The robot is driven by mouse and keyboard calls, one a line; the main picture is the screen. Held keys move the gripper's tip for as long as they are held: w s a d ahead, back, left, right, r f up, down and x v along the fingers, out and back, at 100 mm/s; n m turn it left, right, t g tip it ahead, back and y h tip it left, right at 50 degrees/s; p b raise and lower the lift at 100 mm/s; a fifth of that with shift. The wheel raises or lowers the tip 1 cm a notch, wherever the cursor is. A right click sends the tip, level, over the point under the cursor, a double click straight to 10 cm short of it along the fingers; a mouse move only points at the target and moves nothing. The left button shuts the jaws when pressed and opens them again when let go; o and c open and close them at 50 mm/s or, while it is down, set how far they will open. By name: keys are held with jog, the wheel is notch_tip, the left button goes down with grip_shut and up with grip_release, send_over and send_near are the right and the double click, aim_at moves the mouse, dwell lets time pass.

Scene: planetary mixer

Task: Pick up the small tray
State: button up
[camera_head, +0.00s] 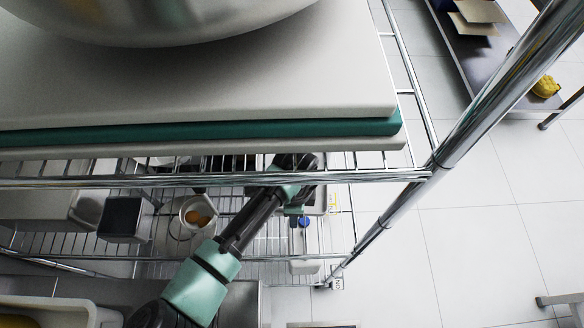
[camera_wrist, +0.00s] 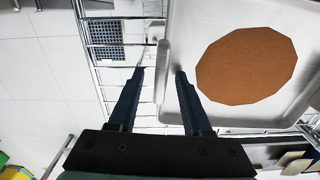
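The small tray (camera_wrist: 192,32) is pale, with a raised rim and a flat brown many-sided piece (camera_wrist: 247,66) in it. It fills the right of the wrist view. My gripper (camera_wrist: 160,72) is open, one dark finger on each side of the tray's left rim. I cannot tell whether either finger touches the rim. In the head view my arm reaches under the upper wire shelf, and my gripper is partly hidden there. A pale edge beside it may be the tray, mostly covered.
A large metal bowl (camera_head: 160,22) stands on stacked boards (camera_head: 200,95) above my arm. A small white bowl with orange contents (camera_head: 195,214) and a metal container (camera_head: 121,216) are on the lower shelf.

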grip_shut()
jog(key=shift+w+r, duration=0.1)
dwell(1.1)
